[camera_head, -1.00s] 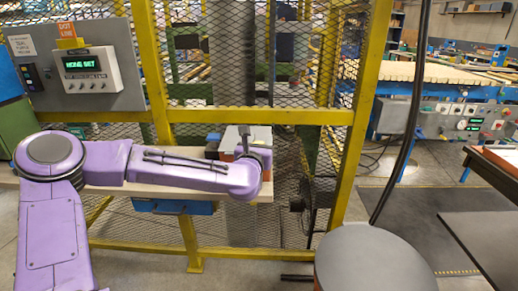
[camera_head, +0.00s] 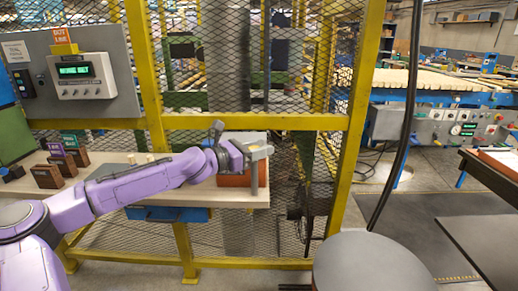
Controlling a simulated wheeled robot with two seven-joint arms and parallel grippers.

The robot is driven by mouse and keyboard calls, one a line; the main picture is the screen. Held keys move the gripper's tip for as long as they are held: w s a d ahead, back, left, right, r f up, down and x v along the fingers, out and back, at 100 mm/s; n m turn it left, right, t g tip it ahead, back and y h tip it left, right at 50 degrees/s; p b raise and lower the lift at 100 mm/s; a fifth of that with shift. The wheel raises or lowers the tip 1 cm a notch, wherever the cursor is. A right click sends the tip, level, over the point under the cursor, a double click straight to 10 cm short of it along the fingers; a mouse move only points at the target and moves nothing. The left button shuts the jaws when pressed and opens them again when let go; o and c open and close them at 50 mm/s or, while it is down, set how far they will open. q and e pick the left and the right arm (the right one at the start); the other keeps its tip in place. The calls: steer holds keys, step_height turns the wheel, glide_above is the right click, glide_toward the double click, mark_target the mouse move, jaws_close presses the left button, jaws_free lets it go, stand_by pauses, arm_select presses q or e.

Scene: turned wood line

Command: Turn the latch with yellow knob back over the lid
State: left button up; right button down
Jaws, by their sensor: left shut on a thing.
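An orange-red box (camera_head: 232,181) with a pale grey lid (camera_head: 243,137) stands at the right end of the bench. My left arm reaches over the bench from the left. My left gripper (camera_head: 257,170) is at the box's right front, shut, its grey jaws at the lid's edge. The latch and its yellow knob do not show clearly; the jaws cover that spot and appear shut on the latch. I cannot tell the latch's angle. My right gripper is not in view.
The pale bench (camera_head: 180,196) carries several dark blocks with coloured tags (camera_head: 62,162) at its left and small pale pegs (camera_head: 140,158). A yellow mesh fence (camera_head: 250,122) stands close behind. A round grey top (camera_head: 372,266) is at front right.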

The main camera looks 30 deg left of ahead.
arm_select(q)
steer(key=shift+d+m+g+h, duration=0.1)
steer(key=shift+m+g+h, duration=0.45)
steer(key=shift+h, duration=0.35)
steer(key=o, duration=1)
steer(key=shift+c, duration=0.2)
steer(key=p+v, duration=1)
steer(key=p, duration=0.1)
steer(key=shift+s, duration=0.3)
steer(key=shift+f, duration=0.1)
